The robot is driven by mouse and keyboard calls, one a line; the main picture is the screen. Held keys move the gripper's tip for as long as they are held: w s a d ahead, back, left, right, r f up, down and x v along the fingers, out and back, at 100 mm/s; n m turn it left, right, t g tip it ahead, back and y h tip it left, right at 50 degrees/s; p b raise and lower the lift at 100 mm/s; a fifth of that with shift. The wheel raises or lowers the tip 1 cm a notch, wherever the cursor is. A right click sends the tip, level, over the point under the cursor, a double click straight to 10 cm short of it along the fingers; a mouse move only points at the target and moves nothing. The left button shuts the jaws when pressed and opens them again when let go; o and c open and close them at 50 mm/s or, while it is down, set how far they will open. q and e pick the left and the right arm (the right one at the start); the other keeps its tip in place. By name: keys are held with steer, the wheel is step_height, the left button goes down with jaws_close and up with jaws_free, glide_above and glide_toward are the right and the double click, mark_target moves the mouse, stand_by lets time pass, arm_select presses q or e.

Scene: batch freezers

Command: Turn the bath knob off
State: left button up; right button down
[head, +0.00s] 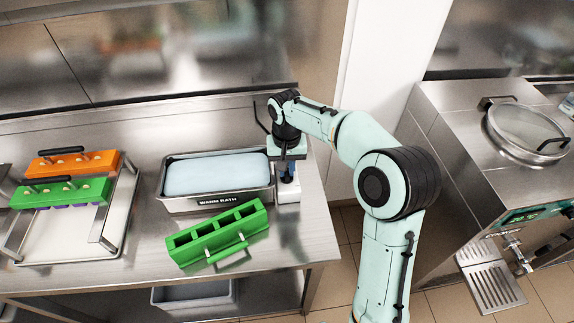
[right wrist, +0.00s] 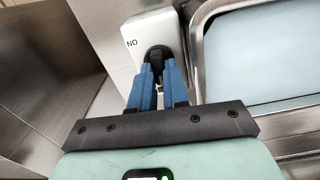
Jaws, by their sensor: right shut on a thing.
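The warm bath (head: 215,204) is a steel basin of pale blue water on the bench, with a "WARM BATH" label on its front. A white control box (head: 289,196) stands against its right side. In the right wrist view, the box (right wrist: 138,70) carries a black knob (right wrist: 157,53) and lettering that reads as an upside-down "ON". My right gripper (right wrist: 159,78) has its blue fingers closed on the knob from both sides. In the head view, the right gripper (head: 287,174) points down over the box and its hand hides the knob. My left gripper is not in view.
A green mould (head: 218,234) lies in front of the bath. A rack (head: 113,205) with orange (head: 72,164) and green (head: 62,193) moulds stands at the left. A steel machine (head: 455,130) with a round lid stands at the right, across a floor gap.

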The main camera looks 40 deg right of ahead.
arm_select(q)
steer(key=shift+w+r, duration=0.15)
arm_select(e)
steer(key=shift+n, duration=0.5)
steer(key=c, duration=1.1)
jaws_free()
steer(key=shift+r, duration=0.15)
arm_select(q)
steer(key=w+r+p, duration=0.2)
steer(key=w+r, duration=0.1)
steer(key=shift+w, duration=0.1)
arm_select(e)
step_height(320, 180, up, 13)
steer(key=shift+r, duration=0.1)
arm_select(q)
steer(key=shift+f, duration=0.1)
